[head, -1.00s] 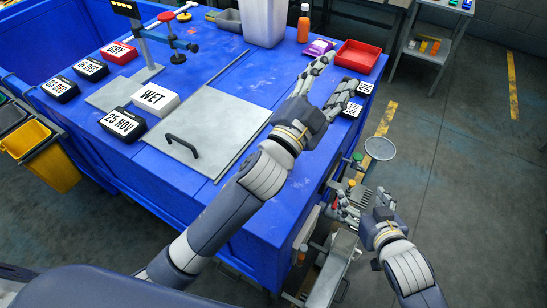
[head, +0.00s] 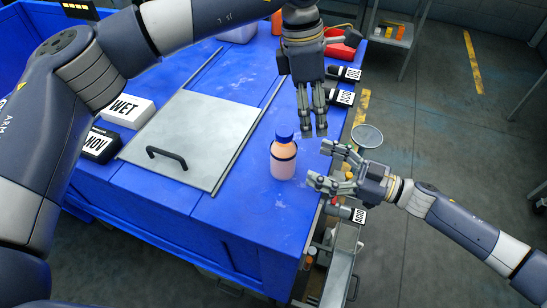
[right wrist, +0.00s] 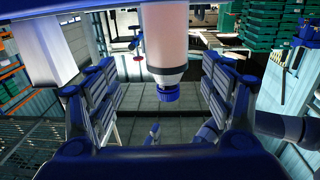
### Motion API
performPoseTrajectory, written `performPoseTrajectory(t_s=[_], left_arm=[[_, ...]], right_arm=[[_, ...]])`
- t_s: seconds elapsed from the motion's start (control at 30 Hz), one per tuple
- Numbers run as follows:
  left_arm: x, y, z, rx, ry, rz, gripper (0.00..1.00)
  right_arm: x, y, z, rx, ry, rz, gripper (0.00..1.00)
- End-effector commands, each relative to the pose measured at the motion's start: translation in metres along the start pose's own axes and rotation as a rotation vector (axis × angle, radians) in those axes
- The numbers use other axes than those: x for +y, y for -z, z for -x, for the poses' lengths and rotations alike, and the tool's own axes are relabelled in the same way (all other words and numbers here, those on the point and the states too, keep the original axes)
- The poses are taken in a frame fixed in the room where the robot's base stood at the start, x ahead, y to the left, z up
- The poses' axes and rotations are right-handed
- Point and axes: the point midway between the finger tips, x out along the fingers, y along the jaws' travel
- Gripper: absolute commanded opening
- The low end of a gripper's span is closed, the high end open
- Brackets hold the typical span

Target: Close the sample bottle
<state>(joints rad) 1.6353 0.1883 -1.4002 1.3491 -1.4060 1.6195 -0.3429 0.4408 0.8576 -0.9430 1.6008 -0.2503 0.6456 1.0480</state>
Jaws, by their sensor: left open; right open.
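The sample bottle (head: 284,165) stands upright on the blue bench (head: 255,222), right of the metal plate. It has a pinkish body, a dark band and a blue cap (head: 284,132) on its top. My left gripper (head: 314,134) is open, pointing down beside the cap, to its right, and appears empty. My right gripper (head: 318,163) is open just right of the bottle, its fingers towards it. In the right wrist view the bottle (right wrist: 166,40) appears upside down between the spread fingers, with its blue cap (right wrist: 167,93) lower. I cannot tell whether the cap is tight.
The metal plate (head: 195,135) has a black handle (head: 167,158). A white WET block (head: 125,111) and a black NOV block (head: 99,144) lie at left. Black labelled blocks (head: 345,74) line the right edge. A red tray (head: 343,45) is behind my left gripper. Bare bench lies in front.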

Motion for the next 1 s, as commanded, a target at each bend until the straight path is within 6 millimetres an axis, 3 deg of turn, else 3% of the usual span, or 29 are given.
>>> performPoseTrajectory(t_s=[0.1,0.2,0.6,0.77,1.0], left_arm=[[0.018,0.030,0.019,0.131,-0.067,0.024,0.50],[0.023,0.041,0.028,0.177,-0.086,0.035,0.50],[0.023,0.043,0.029,0.183,-0.088,0.036,0.50],[0.023,0.043,0.029,0.182,-0.087,0.036,0.50],[0.023,0.043,0.029,0.182,-0.087,0.036,0.50]], right_arm=[[0.000,-0.004,0.010,-0.010,0.045,-0.008,0.74],[-0.001,-0.004,0.013,-0.012,0.061,-0.012,0.74],[-0.002,-0.003,0.010,-0.010,0.065,-0.013,0.74],[-0.003,-0.003,-0.007,-0.008,0.066,-0.013,0.74],[-0.006,-0.003,-0.051,-0.008,0.066,-0.013,0.74]])
